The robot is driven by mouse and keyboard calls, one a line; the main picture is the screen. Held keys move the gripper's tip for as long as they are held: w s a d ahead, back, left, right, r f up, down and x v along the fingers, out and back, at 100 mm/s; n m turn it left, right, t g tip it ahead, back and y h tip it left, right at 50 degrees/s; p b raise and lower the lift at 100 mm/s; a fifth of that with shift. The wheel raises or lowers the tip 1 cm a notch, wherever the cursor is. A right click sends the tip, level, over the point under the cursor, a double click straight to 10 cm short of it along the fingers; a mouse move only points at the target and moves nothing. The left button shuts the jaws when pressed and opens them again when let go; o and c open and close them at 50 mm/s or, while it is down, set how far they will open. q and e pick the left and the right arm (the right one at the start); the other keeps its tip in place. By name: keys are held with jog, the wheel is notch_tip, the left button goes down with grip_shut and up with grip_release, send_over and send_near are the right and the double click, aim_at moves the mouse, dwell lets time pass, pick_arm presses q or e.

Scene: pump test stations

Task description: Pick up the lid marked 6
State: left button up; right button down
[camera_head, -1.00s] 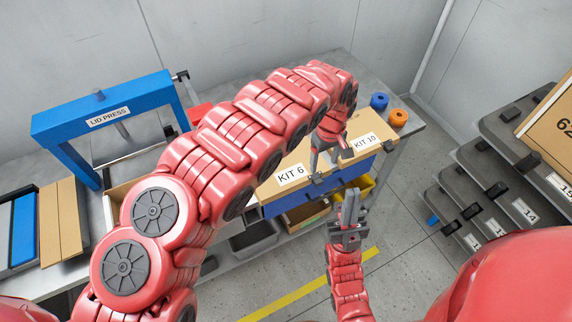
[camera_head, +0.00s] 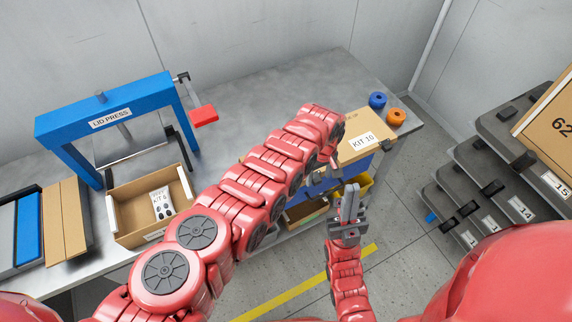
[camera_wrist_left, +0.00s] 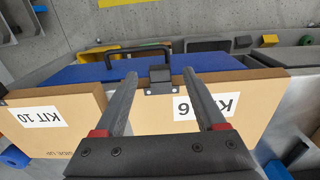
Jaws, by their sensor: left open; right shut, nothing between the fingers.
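The lid marked 6 (camera_wrist_left: 258,100), a tan cardboard panel with a white KIT 6 label, shows on the right of the left wrist view. A dark tab (camera_wrist_left: 160,84) stands at its edge. My left gripper (camera_wrist_left: 162,73) is open, its two fingers on either side of the tab in the picture; I cannot tell whether they touch it. In the head view my left arm hides most of this lid and gripper. My right gripper (camera_head: 349,190) is shut and empty, in front of the bench.
The lid marked KIT 10 (camera_head: 378,128) lies beside it. An open cardboard box (camera_head: 125,215) holding a KIT 6 card (camera_head: 161,203) stands near the blue lid press (camera_head: 105,115). Grey racks (camera_head: 505,190) stand right.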

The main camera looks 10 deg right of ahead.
pick_arm(q)
notch_tip(320, 180, down, 2)
jog(key=shift+f+b, duration=0.1)
jog(key=shift+b, duration=0.4)
grip_shut()
